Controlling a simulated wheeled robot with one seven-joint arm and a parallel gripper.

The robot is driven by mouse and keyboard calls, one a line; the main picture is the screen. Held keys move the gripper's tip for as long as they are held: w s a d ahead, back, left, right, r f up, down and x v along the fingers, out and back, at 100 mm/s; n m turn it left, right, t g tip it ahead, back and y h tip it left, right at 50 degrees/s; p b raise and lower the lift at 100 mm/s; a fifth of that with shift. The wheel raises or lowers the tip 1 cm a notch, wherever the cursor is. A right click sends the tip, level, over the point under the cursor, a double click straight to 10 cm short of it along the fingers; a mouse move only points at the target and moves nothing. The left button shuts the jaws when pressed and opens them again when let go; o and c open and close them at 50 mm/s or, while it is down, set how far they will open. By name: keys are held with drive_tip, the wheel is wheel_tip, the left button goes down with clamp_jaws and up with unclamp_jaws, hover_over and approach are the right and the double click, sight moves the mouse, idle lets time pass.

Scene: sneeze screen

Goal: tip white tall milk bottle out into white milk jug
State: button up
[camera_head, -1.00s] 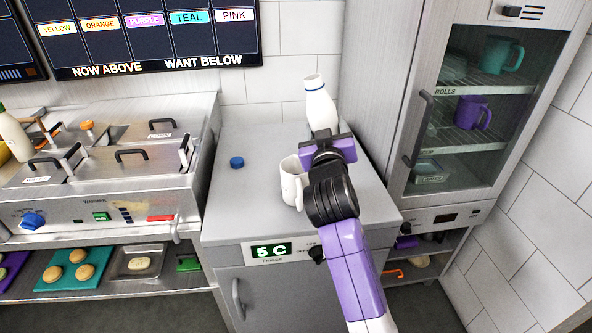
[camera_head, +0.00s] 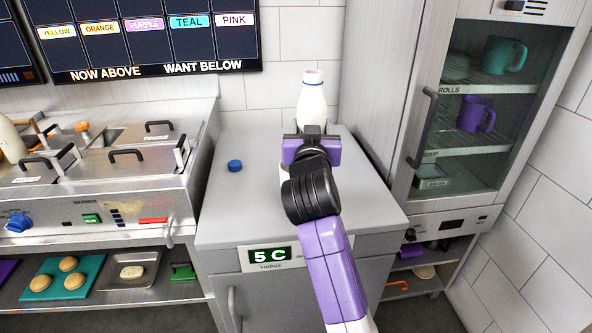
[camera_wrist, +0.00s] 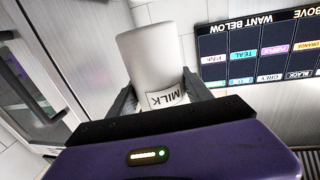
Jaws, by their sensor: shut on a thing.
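The white tall milk bottle (camera_head: 312,100) stands close to upright above the back of the grey fridge top, its uncapped mouth with a blue ring facing up. My gripper (camera_head: 311,138) is shut on it. In the wrist view the bottle (camera_wrist: 152,62), with a MILK label, sits between my two dark fingers (camera_wrist: 158,92). The white milk jug (camera_head: 284,172) is on the fridge top, mostly hidden behind my wrist; only a strip of its left side shows. I cannot tell whether the bottle's base touches the surface.
A blue cap (camera_head: 235,165) lies on the fridge top (camera_head: 235,205) left of the jug. A steel warmer (camera_head: 100,190) stands at the left. A glass-door cabinet (camera_head: 470,120) with mugs bounds the right. The tiled wall is close behind the bottle.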

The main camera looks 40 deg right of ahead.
sight(324, 119)
drive_tip(key=shift+r, duration=0.1)
drive_tip(key=shift+s+a+r+p, duration=0.1)
drive_tip(key=shift+s+r+p, duration=0.3)
drive_tip(key=shift+s+p, duration=0.1)
drive_tip(key=shift+s+a+r+p, duration=0.15)
drive_tip(key=shift+s+r+p, duration=0.25)
drive_tip(key=shift+s, duration=0.2)
drive_tip(key=shift+s+a+r+p, duration=0.15)
drive_tip(key=shift+s+r+p, duration=0.2)
drive_tip(key=shift+s, duration=0.25)
drive_tip(key=shift+s+a+r+p, duration=0.15)
drive_tip(key=shift+s+r+p, duration=0.2)
drive_tip(key=shift+s, duration=0.4)
drive_tip(key=shift+a, duration=0.15)
